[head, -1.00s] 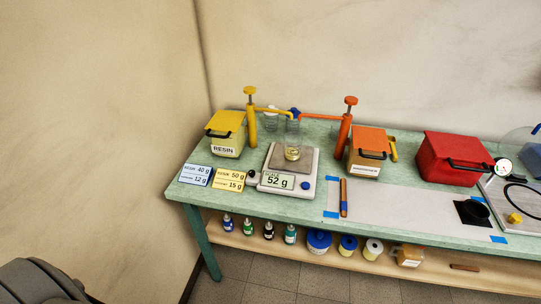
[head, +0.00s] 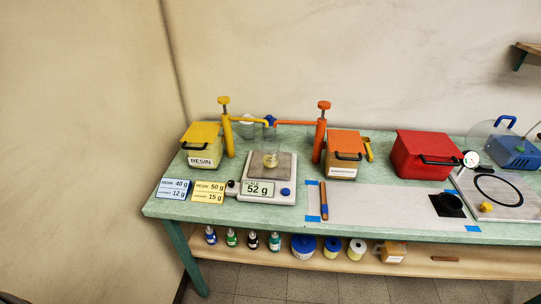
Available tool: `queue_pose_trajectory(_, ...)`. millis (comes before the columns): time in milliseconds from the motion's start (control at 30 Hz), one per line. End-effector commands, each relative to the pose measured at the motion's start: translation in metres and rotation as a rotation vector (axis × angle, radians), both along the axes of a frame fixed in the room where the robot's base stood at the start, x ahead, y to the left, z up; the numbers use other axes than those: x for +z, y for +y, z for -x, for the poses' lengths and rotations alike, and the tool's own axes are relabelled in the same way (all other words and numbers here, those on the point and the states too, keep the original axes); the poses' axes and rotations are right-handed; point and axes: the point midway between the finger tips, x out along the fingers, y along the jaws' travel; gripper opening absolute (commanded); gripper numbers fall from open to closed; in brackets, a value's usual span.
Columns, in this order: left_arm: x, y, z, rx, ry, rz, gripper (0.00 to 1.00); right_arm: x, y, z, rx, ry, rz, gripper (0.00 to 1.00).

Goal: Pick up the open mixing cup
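A clear open mixing cup (head: 271,158) stands upright on the pan of the digital scale (head: 268,189), with a little yellowish liquid at its bottom. The scale display reads 52 g. The cup is below and between the spouts of the yellow pump (head: 226,130) and the orange pump (head: 320,135). Neither of my grippers is in view.
A yellow-lidded resin box (head: 202,149) is left of the scale and an orange-lidded box (head: 344,148) is right of it. Two ratio cards (head: 208,192) lie in front. A wooden-handled tool (head: 323,200) and red box (head: 424,152) are further right.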

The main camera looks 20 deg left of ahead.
Motion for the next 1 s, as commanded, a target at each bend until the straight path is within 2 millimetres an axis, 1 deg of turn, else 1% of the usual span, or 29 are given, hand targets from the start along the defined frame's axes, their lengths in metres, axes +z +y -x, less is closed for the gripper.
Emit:
queue_pose_trajectory(267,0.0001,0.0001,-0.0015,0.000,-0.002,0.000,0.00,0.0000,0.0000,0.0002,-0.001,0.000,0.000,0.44)
queue_pose_trajectory(300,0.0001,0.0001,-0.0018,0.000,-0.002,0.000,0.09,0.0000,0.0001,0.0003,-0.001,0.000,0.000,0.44)
queue_pose_trajectory(900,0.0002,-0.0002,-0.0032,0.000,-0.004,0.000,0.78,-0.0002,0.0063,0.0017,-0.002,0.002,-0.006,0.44)
queue_pose_trajectory(967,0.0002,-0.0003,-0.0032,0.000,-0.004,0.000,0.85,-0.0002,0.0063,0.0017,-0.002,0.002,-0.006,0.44)
queue_pose_trajectory(1000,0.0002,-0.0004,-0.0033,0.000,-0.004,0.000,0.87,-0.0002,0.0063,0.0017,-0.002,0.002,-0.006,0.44)
